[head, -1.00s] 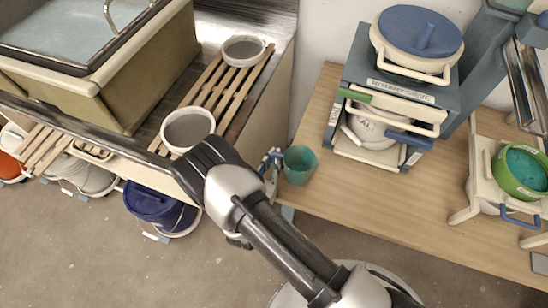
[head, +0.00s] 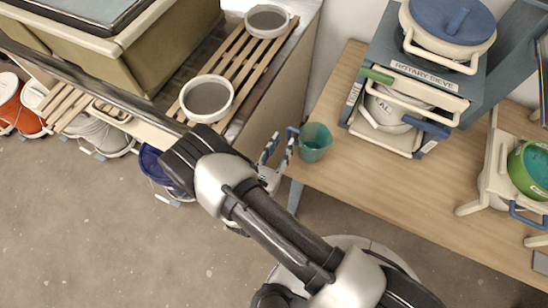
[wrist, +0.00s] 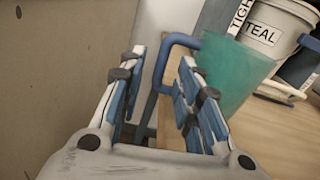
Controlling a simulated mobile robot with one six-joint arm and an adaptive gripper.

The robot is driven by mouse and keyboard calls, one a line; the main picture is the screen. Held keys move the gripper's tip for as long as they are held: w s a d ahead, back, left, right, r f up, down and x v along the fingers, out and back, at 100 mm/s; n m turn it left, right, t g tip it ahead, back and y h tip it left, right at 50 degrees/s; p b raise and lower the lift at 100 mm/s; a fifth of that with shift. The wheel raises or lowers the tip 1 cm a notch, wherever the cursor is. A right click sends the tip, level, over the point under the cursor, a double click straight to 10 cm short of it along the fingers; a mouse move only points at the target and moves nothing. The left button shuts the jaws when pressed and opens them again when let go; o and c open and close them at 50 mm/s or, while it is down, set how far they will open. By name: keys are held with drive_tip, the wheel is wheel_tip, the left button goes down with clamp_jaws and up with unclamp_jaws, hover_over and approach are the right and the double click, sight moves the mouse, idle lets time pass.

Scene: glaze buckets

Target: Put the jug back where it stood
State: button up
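The jug (head: 315,142) is a teal, see-through cup with a blue handle (head: 292,131). In the head view it stands upright at the near left corner of the wooden table. My gripper (head: 280,148) is just left of it, off the table's edge, fingers towards the handle. In the wrist view my gripper (wrist: 160,66) is open with nothing gripped. The blue handle (wrist: 172,48) shows in the gap between the fingertips, and the jug body (wrist: 232,75) is beyond the right finger. Whether a finger touches the handle I cannot tell.
The rotary sieve (head: 420,75) and a bucket labelled TEAL (wrist: 270,32) stand behind and right of the jug. A green bucket (head: 530,168) is at the far right. A slatted rack (head: 240,75) with two grey-filled bowls is at left. Bare table (head: 400,185) lies right of the jug.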

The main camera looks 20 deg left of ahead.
drive_tip(key=s, duration=0.6)
drive_tip(key=shift+s+a+p, duration=0.15)
drive_tip(key=shift+s+p, duration=0.15)
